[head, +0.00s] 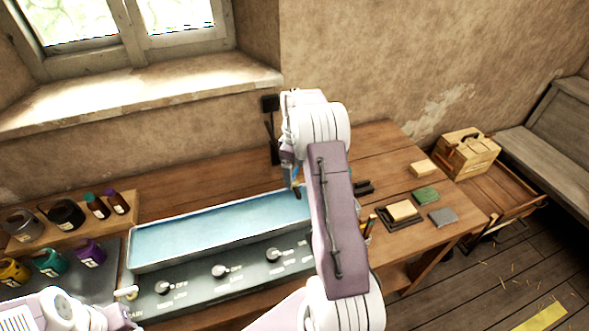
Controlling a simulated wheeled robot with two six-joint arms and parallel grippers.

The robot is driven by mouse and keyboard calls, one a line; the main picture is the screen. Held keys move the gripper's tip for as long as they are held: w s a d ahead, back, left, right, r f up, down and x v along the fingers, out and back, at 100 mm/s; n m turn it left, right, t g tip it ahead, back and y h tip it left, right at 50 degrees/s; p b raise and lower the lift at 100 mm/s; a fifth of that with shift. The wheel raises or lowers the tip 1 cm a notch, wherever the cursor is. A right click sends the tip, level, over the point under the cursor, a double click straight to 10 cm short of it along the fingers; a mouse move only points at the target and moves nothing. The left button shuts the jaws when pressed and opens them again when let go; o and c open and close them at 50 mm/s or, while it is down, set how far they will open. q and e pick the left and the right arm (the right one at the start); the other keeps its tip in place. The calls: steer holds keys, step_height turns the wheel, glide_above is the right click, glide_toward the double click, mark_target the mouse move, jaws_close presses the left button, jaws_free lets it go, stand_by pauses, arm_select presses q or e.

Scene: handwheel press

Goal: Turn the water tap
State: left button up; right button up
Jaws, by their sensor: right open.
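A dark upright fixture (270,130) stands by the wall behind the long basin; it may be the water tap, but my right arm is close beside it and I cannot tell its handle. The basin (140,264) has a pale rim and a light blue inside. My right gripper (296,184) points down over the basin's right end, just right of the dark fixture. It is open, small in view and partly hidden by my own arm. My left arm shows only at the bottom left corner, and its fingers cannot be made out.
A control panel with several knobs (219,271) runs along the basin's front. Bottles and jars (65,214) stand at the left. At the right are a soap-like block on a dark tray (402,211), a green block (425,195) and a wooden box (467,154). The table's right end has free room.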

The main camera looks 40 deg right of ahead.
steer(key=shift+a, duration=0.1)
steer(key=shift+a, duration=0.1)
steer(key=c, duration=1.4)
